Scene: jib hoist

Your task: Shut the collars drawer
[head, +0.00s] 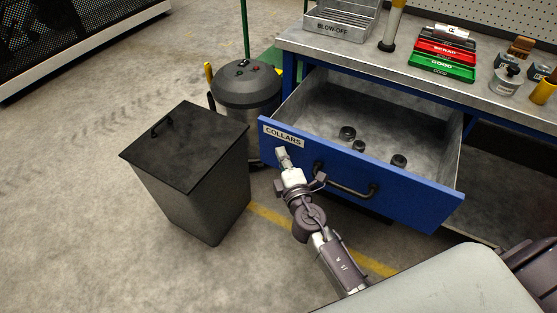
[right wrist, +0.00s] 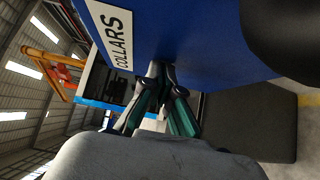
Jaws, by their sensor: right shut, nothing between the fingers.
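The collars drawer (head: 360,172) is a blue-fronted drawer under the workbench, pulled well open, with a COLLARS label and a dark bar handle (head: 345,185). Several dark collars (head: 347,133) lie on its grey floor. My right gripper (head: 282,156) is shut and empty at the left part of the drawer front, just below the label. In the right wrist view its fingertips (right wrist: 161,70) are together close to the blue front (right wrist: 190,35); I cannot tell whether they touch it. My left gripper is not in view.
A dark lidded bin (head: 190,165) and a round grey canister (head: 247,88) stand left of the drawer. The bench top (head: 375,58) holds a BLOW-OFF tray (head: 340,22), red and green labelled bins (head: 443,62) and small containers. Open floor lies at left.

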